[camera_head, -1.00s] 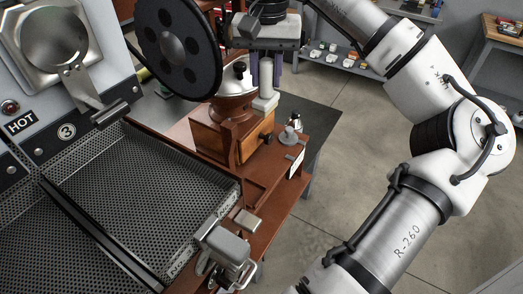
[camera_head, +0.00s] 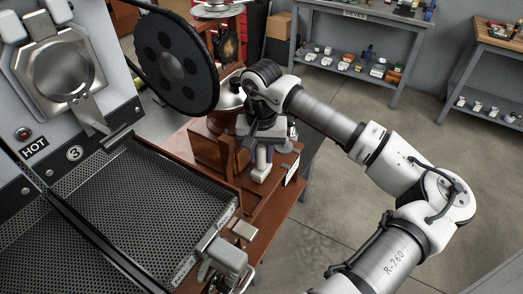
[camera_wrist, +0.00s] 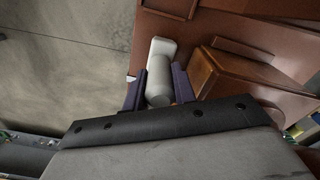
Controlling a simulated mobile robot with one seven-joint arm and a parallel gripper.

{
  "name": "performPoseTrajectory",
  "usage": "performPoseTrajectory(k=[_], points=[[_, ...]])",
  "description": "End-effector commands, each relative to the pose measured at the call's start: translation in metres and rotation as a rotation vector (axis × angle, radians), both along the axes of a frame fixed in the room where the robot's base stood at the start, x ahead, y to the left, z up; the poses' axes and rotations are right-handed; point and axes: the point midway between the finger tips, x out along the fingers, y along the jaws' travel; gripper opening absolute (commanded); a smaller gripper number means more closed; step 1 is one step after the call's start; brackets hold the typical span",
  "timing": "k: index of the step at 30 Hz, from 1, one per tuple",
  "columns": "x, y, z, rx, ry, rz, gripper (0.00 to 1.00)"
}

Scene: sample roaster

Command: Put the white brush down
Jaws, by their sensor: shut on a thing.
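The white brush (camera_head: 261,172) is upright at the brown wooden stand (camera_head: 268,205), just right of the wooden box grinder (camera_head: 210,150). My gripper (camera_head: 262,150) is above it and shut on its upper part. In the wrist view the purple fingers of my gripper (camera_wrist: 159,87) stand on both sides of the brush's round white handle (camera_wrist: 160,92), with its pale block-shaped end (camera_wrist: 162,47) beyond them. That end is over or on the brown surface near its edge. I cannot tell whether it touches. The gripper hides part of the grinder in the head view.
The roaster's perforated cooling tray (camera_head: 130,215) and a metal latch (camera_head: 225,258) are at the left and front. Grey floor (camera_head: 330,215) is open to the right; a shelf table (camera_head: 365,20) stands behind.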

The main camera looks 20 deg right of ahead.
Motion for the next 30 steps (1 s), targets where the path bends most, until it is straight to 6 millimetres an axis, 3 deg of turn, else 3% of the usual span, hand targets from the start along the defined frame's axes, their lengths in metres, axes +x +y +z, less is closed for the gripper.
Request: performPoseTrajectory(k=[14, 15, 19, 30], points=[[0.0001, -0.0003, -0.0080, -0.001, 0.000, 0.000, 0.04], [0.0000, -0.0002, -0.0063, 0.000, -0.001, 0.000, 0.32], [0.0000, -0.0002, -0.0062, 0.000, -0.001, 0.000, 0.48], [-0.0001, -0.0002, -0.0018, 0.000, 0.000, 0.000, 0.48]])
